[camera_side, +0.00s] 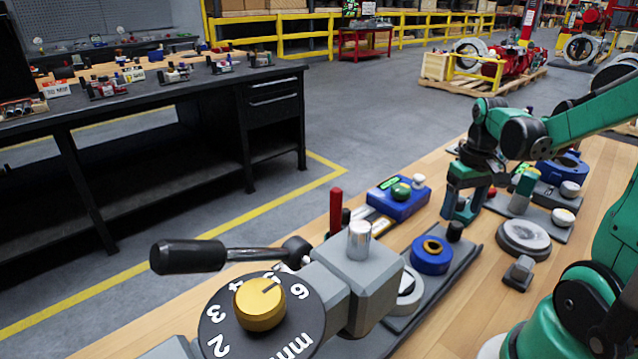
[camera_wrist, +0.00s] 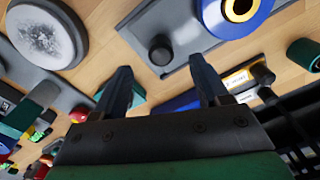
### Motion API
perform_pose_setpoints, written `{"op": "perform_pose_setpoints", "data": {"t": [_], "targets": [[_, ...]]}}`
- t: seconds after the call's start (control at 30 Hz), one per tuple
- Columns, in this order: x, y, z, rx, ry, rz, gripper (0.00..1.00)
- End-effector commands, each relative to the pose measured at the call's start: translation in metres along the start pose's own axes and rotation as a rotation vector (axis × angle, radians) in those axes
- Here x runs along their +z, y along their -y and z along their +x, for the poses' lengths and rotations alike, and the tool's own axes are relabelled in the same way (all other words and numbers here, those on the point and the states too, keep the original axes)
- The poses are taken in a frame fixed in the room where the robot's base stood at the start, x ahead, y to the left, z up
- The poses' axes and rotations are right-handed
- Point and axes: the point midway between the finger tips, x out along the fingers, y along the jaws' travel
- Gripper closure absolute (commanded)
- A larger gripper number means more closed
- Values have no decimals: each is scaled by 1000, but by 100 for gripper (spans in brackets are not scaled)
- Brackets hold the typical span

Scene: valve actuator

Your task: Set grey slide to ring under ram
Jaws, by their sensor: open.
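The grey slide (camera_side: 449,277) is a long plate on the wooden bench, with a black knob (camera_side: 455,231) at its far end and a blue ring (camera_side: 431,255) with a yellow-orange centre. A pale ring (camera_side: 408,288) sits nearer the grey press head (camera_side: 357,280), which partly hides it. The ram and the spot under it are hidden. My gripper (camera_side: 460,212) is open and points down close to the knob; I cannot tell whether it touches. In the wrist view the knob (camera_wrist: 161,50) shows beyond the open fingers (camera_wrist: 160,72), with nothing between them.
The press has a black-handled lever (camera_side: 187,257) and a numbered dial with a gold knob (camera_side: 260,303). A round grey disc (camera_side: 523,238) and a plate with knobs lie to the right.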

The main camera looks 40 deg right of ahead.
Motion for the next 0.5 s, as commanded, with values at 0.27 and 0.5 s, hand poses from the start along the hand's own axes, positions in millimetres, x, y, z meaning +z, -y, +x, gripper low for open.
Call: {"op": "perform_pose_setpoints", "data": {"t": [0.27, 0.5], "targets": [[-1, 0, 31, 1, -3, -1, 32], [0, 1, 48, 1, -4, -1, 32]]}}
